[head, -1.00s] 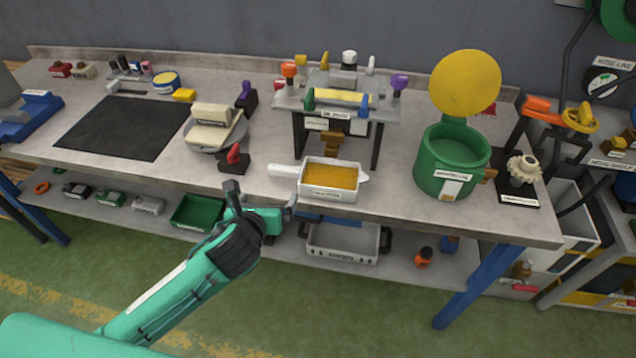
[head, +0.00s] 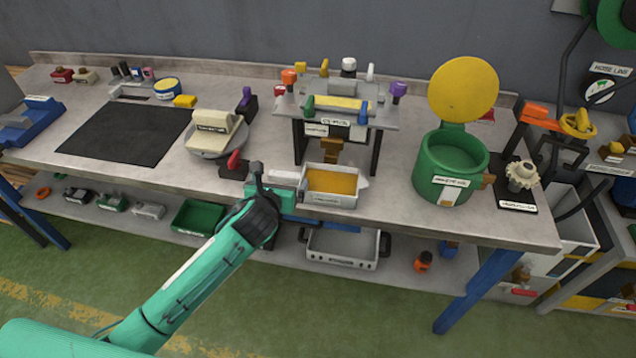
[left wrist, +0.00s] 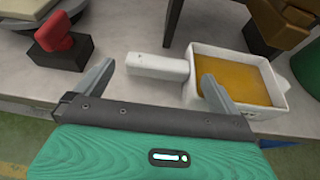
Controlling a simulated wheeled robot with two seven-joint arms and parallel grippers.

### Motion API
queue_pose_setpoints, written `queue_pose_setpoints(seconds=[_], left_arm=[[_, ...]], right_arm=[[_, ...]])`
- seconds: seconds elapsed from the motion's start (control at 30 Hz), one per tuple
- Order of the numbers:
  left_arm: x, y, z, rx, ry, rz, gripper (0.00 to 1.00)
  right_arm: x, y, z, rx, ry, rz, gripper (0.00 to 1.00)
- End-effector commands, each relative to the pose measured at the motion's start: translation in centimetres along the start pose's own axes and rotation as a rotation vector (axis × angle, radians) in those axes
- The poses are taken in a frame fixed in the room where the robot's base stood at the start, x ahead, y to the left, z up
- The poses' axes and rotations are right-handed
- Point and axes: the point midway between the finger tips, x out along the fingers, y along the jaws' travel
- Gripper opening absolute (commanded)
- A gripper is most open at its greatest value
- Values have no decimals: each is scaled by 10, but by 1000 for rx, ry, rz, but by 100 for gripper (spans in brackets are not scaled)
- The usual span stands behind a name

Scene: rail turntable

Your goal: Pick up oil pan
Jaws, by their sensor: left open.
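The oil pan (head: 350,199) is a small white rectangular pan filled with amber oil, at the front edge of the bench. In the left wrist view the pan (left wrist: 279,96) has a thick white handle (left wrist: 158,67) pointing left. My left gripper (head: 279,191) is open and empty at the pan's handle side. In the left wrist view its fingers (left wrist: 152,92) are spread, one left of the handle's end and one in front of the pan's near left corner. The handle lies beyond the fingertips, not clasped. My right gripper does not show.
A grey stand (head: 380,114) with coloured knobs rises behind the pan. A red-handled black block (head: 234,166) stands left of the gripper. A green pot (head: 425,179) with a raised yellow lid is to the right. A white tray (head: 343,256) sits on the lower shelf.

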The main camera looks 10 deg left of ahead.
Motion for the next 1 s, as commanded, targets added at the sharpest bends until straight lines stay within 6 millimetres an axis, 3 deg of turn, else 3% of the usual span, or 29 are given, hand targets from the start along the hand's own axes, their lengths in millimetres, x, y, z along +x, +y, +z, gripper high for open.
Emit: queue_pose_setpoints(seconds=[0.23, 0.53, 0.8, 1.0], left_arm=[[29, 0, 1, -2, 1, 1, 100], [33, 0, 1, -1, 0, 0, 100], [33, 0, 1, -1, 0, 0, 50], [33, 0, 2, -1, -1, 0, 50]], right_arm=[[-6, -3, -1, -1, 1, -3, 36], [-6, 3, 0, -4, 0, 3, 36], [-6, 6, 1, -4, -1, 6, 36], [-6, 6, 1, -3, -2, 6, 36]])
